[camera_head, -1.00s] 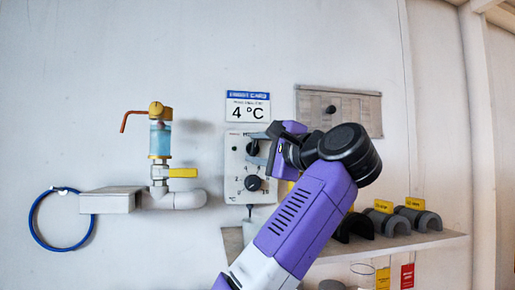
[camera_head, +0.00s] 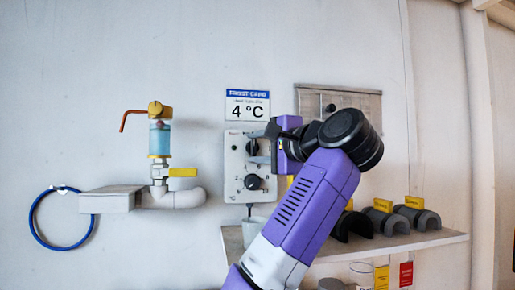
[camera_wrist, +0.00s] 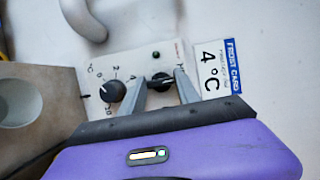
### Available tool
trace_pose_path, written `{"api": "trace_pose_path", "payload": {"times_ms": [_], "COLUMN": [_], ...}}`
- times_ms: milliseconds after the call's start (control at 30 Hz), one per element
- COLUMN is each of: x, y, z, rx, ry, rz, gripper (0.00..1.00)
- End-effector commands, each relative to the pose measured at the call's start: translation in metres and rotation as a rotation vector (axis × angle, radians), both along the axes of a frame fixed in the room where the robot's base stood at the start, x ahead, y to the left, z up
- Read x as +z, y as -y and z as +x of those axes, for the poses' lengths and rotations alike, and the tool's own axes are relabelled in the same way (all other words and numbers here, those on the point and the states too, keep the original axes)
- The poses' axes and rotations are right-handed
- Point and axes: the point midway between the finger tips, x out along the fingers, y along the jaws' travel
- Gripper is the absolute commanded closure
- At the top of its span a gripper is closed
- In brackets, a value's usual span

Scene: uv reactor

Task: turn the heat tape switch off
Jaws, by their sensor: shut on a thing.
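A pale control panel (camera_head: 235,168) is on the wall, below the frost card. Its upper black knob (camera_head: 252,147) is the switch and is partly hidden by my fingers. In the wrist view the knob (camera_wrist: 161,83) sits between the two grey fingers. My gripper (camera_head: 256,147) is shut on this knob, one finger on each side; it also shows in the wrist view (camera_wrist: 163,84). A lower black dial (camera_head: 253,182) with a numbered scale is apart from my fingers. The switch's marked position is too small to read.
The frost card (camera_head: 247,105) reads 4 °C. A pipe with a yellow-handled valve (camera_head: 182,172) stands left of the panel. A shelf (camera_head: 400,243) with several grey half-sleeves is at the right, below my arm. A vented plate (camera_head: 355,103) is on the wall.

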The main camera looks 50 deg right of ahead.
Motion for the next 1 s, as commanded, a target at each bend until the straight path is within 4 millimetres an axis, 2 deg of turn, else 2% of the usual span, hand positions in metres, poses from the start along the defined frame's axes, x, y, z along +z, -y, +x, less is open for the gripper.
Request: {"api": "trace_pose_path", "payload": {"times_ms": [33, 100, 133, 467, 567, 900, 1000], "x": [-0.002, -0.002, -0.002, -0.001, -0.001, -0.001, -0.001], "y": [-0.002, -0.002, -0.002, -0.001, -0.002, -0.013, -0.015], "z": [0.001, 0.001, 0.001, -0.002, -0.010, -0.062, -0.071], "rx": [0.005, 0.005, 0.004, 0.001, 0.000, 0.001, 0.002], "ry": [-0.005, -0.005, -0.004, -0.001, 0.002, 0.002, -0.001], "rz": [-0.001, -0.001, -0.001, 0.000, 0.000, -0.001, -0.001], "gripper": [0.56, 0.42, 0.40, 0.40, 0.40, 0.40, 0.40]}}
